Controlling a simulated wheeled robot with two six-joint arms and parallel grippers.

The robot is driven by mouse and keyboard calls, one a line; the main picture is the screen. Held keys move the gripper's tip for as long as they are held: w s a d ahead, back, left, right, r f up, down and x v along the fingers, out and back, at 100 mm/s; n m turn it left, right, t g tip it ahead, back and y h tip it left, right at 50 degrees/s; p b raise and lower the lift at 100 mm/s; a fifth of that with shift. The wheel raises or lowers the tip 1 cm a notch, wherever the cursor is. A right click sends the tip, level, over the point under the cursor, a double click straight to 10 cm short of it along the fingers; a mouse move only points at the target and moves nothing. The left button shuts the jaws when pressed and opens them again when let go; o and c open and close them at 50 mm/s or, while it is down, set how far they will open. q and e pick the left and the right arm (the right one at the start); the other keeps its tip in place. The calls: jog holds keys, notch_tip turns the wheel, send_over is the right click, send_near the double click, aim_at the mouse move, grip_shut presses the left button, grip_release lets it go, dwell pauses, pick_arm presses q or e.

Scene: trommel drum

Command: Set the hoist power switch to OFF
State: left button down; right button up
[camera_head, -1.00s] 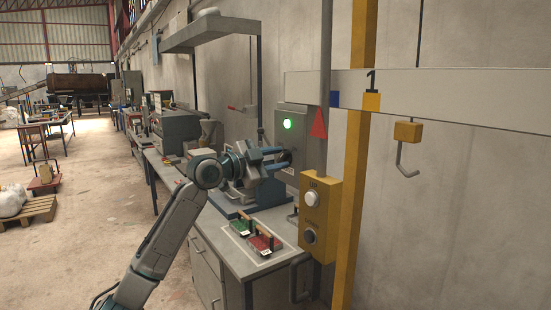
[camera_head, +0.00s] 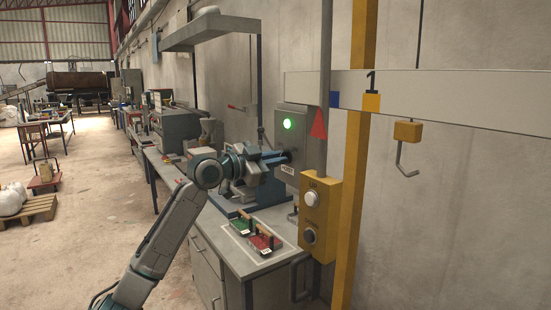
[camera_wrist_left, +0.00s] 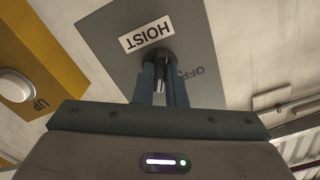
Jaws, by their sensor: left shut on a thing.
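The hoist power switch box (camera_head: 312,150) is a grey panel on the wall with a lit green lamp (camera_head: 287,123). In the left wrist view the panel (camera_wrist_left: 205,40) bears a white HOIST label (camera_wrist_left: 146,33) and the printed word OFF (camera_wrist_left: 190,71). My left gripper (camera_head: 284,158) is at the front of the box. In the wrist view its two blue fingers (camera_wrist_left: 161,82) are shut on the dark switch knob (camera_wrist_left: 161,56), whose shaft shows between them. Most of the knob is hidden, and I cannot tell its exact setting. My right gripper is in neither view.
A yellow control box (camera_head: 320,205) with a white UP button (camera_head: 311,198) hangs close to the right of the switch. Green (camera_head: 242,225) and red (camera_head: 262,243) items lie on the bench (camera_head: 275,262) below. A yellow post (camera_head: 352,200) stands farther right.

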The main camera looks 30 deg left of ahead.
pick_arm(q)
jog(key=shift+n+p, duration=2.2)
jog(key=shift+n, duration=5.1)
jog(key=c, duration=1.5)
grip_release()
jog(key=shift+a, duration=0.1)
